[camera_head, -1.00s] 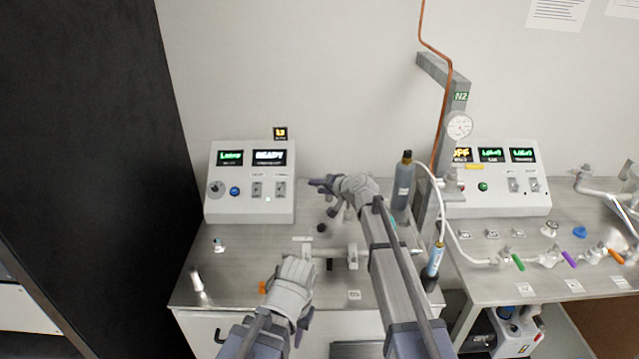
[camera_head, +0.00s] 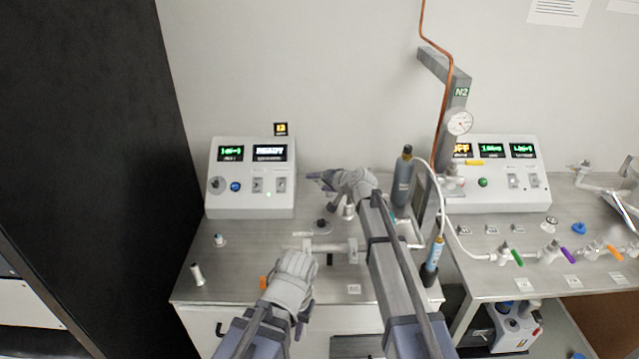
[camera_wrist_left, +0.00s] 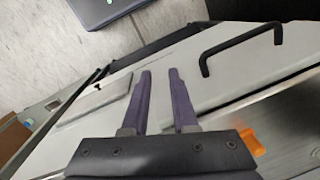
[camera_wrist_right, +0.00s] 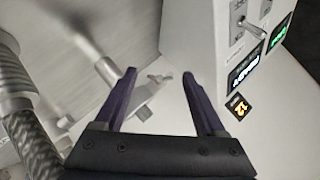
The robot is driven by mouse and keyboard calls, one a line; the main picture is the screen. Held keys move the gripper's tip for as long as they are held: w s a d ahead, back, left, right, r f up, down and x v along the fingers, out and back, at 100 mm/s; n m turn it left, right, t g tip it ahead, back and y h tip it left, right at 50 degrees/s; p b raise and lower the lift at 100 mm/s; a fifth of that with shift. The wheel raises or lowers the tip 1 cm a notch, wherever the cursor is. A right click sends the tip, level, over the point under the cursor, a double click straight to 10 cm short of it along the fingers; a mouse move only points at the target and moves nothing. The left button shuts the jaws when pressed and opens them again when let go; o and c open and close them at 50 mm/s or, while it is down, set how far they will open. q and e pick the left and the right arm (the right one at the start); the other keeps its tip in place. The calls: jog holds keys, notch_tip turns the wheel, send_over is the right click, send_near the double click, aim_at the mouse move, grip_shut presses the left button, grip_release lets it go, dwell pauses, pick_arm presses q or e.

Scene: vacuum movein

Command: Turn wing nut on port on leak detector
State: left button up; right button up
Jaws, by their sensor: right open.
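The leak detector is the pale console (camera_head: 250,177) with green and white displays at the left of the bench. A metal pipe fitting (camera_head: 330,247) lies across the bench in front of it. I cannot make out which part is the wing nut. My right gripper (camera_head: 318,183) is open and empty just right of the console, above the bench. In the right wrist view, a blurred pale fitting (camera_wrist_right: 155,92) shows beyond the gap between its fingers. My left gripper (camera_head: 302,310) is low at the bench's front edge, its fingers apart and empty in the left wrist view (camera_wrist_left: 160,72).
A grey cylinder (camera_head: 403,180) with a white hose stands right of my right gripper. A corrugated hose (camera_wrist_right: 30,130) is close at left in the right wrist view. A black cabinet handle (camera_wrist_left: 240,45) is near my left gripper. A second console (camera_head: 495,180) stands at right.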

jog(key=p+v, duration=0.3)
jog(key=v, duration=0.4)
jog(key=shift+s+d+r+p, duration=0.2)
jog(key=shift+s+d+p, duration=0.05)
jog(key=shift+p, duration=0.15)
jog(key=shift+c, duration=0.2)
